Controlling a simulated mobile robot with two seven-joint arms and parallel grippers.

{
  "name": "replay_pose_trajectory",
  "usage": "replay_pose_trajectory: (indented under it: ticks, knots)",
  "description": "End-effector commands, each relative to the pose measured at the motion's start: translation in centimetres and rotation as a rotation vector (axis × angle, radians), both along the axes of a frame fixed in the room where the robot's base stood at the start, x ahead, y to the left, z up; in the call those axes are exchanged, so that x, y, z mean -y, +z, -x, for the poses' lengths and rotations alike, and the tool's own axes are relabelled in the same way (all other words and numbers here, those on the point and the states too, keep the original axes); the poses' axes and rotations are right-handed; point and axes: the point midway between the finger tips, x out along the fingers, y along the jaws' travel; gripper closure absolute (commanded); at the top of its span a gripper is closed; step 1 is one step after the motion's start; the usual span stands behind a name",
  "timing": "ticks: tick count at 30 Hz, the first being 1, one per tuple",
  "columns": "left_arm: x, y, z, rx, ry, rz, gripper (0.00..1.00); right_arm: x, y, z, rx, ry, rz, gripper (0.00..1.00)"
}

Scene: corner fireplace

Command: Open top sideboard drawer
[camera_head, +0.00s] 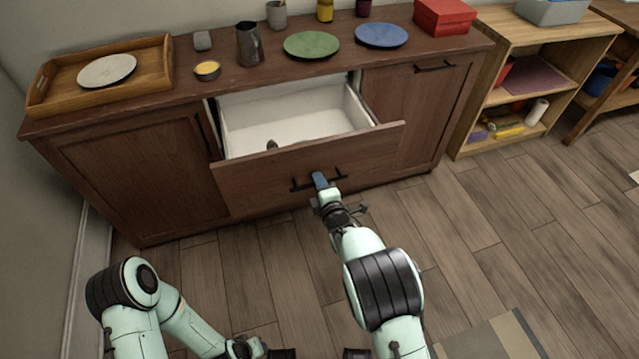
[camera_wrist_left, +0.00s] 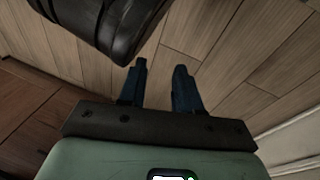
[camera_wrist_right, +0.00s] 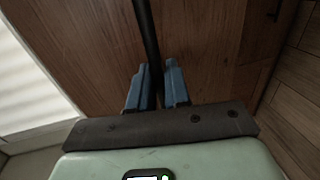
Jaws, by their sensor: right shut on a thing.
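The top sideboard drawer (camera_head: 270,172) is pulled well out of the dark brown sideboard (camera_head: 130,178), showing its white inside. The black bar handle (camera_head: 298,184) is on the drawer front. My right gripper (camera_head: 319,180) is at the handle, its blue fingers shut on it. In the right wrist view the dark handle bar (camera_wrist_right: 148,45) runs between the fingers (camera_wrist_right: 158,88). My left gripper (camera_wrist_left: 160,80) shows in its wrist view with fingers apart and nothing between them, above the wood floor.
On the sideboard top are a wooden tray (camera_head: 150,72) with a plate, a grey pitcher (camera_head: 249,45), a green plate (camera_head: 311,44), a blue plate (camera_head: 381,35) and a red box (camera_head: 444,16). A wooden shelf (camera_head: 510,30) stands to the right. The floor in front is clear apart from a rug (camera_head: 490,338).

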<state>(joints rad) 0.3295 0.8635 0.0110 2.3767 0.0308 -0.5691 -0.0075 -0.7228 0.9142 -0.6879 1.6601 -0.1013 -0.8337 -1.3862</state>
Motion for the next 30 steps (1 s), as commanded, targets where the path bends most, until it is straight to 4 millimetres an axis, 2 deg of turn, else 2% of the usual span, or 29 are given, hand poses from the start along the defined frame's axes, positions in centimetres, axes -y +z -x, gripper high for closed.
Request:
replay_pose_trajectory:
  ticks: [4, 5, 6, 15, 19, 24, 27, 30]
  knots:
    - [0.0, 0.0, 0.0, 0.000, 0.000, 0.000, 0.67, 0.0, 0.0, 0.0, 0.001, 0.000, 0.000, 1.00]
    - [0.0, 0.0, 0.0, 0.000, 0.000, 0.000, 0.67, 0.0, 0.0, 0.0, 0.001, 0.000, 0.000, 0.80]
    - [0.0, 0.0, 0.0, 0.000, 0.000, 0.000, 0.67, 0.0, 0.0, 0.0, 0.001, 0.000, 0.000, 0.71]
    - [0.0, 0.0, 0.0, 0.000, 0.000, 0.000, 0.67, 0.0, 0.1, 0.1, 0.000, 0.000, 0.000, 0.71]
    - [0.1, 0.6, -0.4, 0.015, -0.001, 0.000, 0.67, 0.3, 0.3, 0.9, 0.000, 0.000, -0.001, 0.71]
    - [0.4, 2.3, -1.8, 0.062, -0.005, 0.000, 0.67, 1.2, 1.0, 3.6, -0.002, -0.001, -0.001, 0.71]
    - [0.7, 3.2, -1.8, 0.069, -0.010, 0.005, 0.67, 1.8, 1.5, 5.7, -0.002, -0.001, 0.000, 0.71]
    - [1.3, 3.6, -0.6, 0.037, -0.021, 0.019, 0.67, 2.5, 2.0, 7.8, -0.002, 0.000, -0.002, 0.71]
